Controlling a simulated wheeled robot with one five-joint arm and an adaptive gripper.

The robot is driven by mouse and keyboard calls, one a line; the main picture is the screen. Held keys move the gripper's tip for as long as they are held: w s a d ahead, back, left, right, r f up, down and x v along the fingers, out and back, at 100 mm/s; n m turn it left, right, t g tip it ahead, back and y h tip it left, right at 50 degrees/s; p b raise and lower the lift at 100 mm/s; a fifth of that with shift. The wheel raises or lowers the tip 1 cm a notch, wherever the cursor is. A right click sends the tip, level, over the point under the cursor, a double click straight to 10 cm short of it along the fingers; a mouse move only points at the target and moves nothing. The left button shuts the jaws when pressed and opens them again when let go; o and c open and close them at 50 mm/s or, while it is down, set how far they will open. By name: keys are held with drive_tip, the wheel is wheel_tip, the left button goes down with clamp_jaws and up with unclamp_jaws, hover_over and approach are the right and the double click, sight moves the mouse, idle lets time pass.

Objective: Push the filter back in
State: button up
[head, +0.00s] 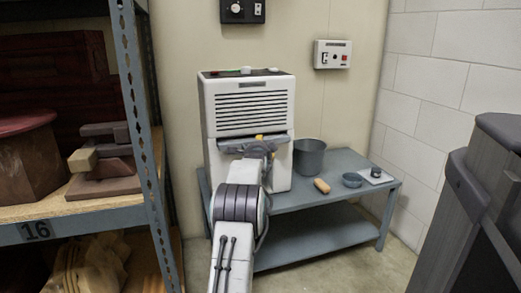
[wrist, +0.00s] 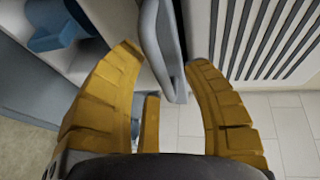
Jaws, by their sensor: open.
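A white machine (head: 249,103) with dark slats stands on the blue-grey table. The filter (head: 232,147), a grey piece with a handle-like front, shows across its front below the slats, partly hidden by my arm. Whether it sticks out, and how far, is hard to tell. My gripper (head: 264,143) is at the right part of this front. In the wrist view my gripper (wrist: 164,57) is open, with its yellow fingers apart. The grey bar of the filter (wrist: 158,42) lies between the fingertips, with nothing visibly gripped. Contact cannot be told.
The table (head: 290,200) also holds a grey pot (head: 309,157), a wooden-coloured roll (head: 321,186), a small bowl (head: 352,180) and a white pad (head: 376,175). A loaded shelf (head: 85,213) stands at left. A dark grey cabinet (head: 470,215) stands at right.

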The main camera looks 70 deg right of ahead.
drive_tip(key=shift+c, duration=0.3)
clamp_jaws()
idle(0.4)
